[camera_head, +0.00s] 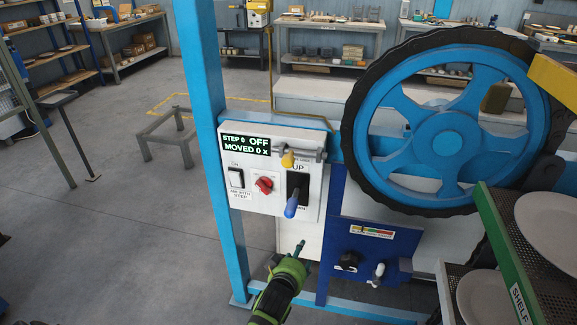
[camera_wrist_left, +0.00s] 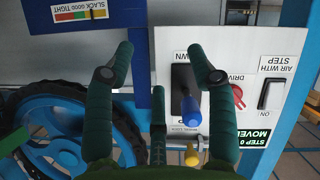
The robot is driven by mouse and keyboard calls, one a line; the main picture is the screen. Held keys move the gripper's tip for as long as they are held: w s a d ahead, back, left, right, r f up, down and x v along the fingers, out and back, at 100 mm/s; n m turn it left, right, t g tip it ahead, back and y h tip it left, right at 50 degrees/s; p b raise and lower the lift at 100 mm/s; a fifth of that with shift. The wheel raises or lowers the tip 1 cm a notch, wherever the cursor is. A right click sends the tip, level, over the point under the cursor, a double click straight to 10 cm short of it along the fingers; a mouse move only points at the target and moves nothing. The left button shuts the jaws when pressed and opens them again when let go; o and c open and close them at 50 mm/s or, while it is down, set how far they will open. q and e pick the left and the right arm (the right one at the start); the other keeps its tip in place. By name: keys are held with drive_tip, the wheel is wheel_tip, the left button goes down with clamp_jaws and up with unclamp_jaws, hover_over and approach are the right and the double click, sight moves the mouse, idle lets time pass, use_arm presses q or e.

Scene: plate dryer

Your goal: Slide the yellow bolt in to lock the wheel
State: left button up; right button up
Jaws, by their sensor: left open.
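The yellow bolt knob (camera_head: 288,159) sits on a grey metal bolt at the upper right of the white control panel (camera_head: 260,205). In the left wrist view the yellow knob (camera_wrist_left: 192,158) shows low in the picture, beyond the gripper. The wheel (camera_head: 450,125) is blue with a black rim, right of the panel; its spokes also show in the left wrist view (camera_wrist_left: 65,155). My left gripper (camera_head: 290,252), green, is below the panel in the head view. Its fingers are apart and nothing is between them. I cannot tell whether the bolt's tip reaches the wheel.
A blue-handled lever (camera_head: 291,205) sticks out below the bolt, beside a red knob (camera_head: 264,185). A blue post (camera_head: 205,120) stands left of the panel. A green-edged shelf (camera_head: 500,250) with plates is at the right.

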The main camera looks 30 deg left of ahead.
sight(287, 164)
use_arm(q)
drive_tip(key=w+a+r+n+t+y, duration=0.1)
drive_tip(key=a+r+n, duration=0.1)
drive_tip(key=r, duration=0.5)
drive_tip(key=w+a+r+n+t+y+p, duration=0.1)
drive_tip(key=a+r+n, duration=0.1)
drive_tip(key=r, duration=0.6)
drive_tip(key=w+a+r+n+t+y, duration=0.1)
drive_tip(key=a+r+t, duration=0.1)
drive_tip(key=r, duration=0.6)
drive_tip(key=shift+w+n+y, duration=0.35)
drive_tip(key=shift+n+y, duration=0.05)
drive_tip(key=shift+w+a+r+p, duration=0.1)
drive_tip(key=shift+w+a+p, duration=0.05)
drive_tip(key=shift+w+p, duration=0.15)
drive_tip(key=shift+p+x, duration=0.75)
drive_tip(key=shift+x, duration=2.45)
drive_tip(key=shift+s, duration=0.1)
clamp_jaws()
